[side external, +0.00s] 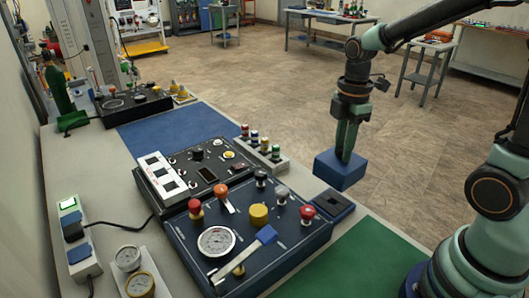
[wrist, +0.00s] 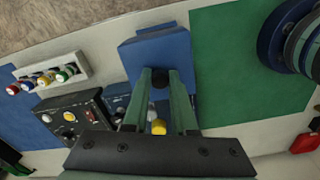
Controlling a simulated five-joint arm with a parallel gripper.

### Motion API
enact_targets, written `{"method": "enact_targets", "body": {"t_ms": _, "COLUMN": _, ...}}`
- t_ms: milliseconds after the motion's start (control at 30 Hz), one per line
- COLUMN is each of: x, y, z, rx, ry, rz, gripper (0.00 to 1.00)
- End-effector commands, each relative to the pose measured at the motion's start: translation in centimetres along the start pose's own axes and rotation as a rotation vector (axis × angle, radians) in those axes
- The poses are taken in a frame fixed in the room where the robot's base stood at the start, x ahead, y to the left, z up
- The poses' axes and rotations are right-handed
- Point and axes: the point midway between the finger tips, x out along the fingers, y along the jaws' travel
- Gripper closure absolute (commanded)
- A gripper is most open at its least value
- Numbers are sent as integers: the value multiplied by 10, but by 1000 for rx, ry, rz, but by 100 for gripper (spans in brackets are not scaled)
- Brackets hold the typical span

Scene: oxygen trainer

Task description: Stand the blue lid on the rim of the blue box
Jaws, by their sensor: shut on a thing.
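My gripper (side external: 345,152) points down and is shut on the blue lid (side external: 338,172), a thick square blue piece. In the wrist view my fingers (wrist: 160,76) close on a dark knob in front of its blue face (wrist: 135,58). The lid looks raised, near the bench's edge. A small dark blue box (side external: 333,204) with a dark recess in its top sits on the bench just below the lid in the side view. The lid and the box look apart there. In the wrist view the box cannot be told apart from the lid.
A dark blue panel (side external: 180,236) with knobs, a gauge and a blue-handled tool stands left of the box. A second panel (side external: 205,158) and a rack of coloured knobs (side external: 263,153) stand behind. A green mat (side external: 368,262) lies clear at the front right.

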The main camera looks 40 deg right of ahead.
Motion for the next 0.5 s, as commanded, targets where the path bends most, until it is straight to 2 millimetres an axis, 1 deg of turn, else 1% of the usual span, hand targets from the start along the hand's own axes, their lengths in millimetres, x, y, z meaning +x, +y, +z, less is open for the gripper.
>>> {"method": "enact_targets", "body": {"t_ms": 300, "x": 27, "y": -1, "z": 0, "rx": 0, "ry": -1, "rz": -4, "gripper": 100}}
{"method": "enact_targets", "body": {"t_ms": 500, "x": 42, "y": 0, "z": 0, "rx": 0, "ry": -1, "rz": -3, "gripper": 100}}
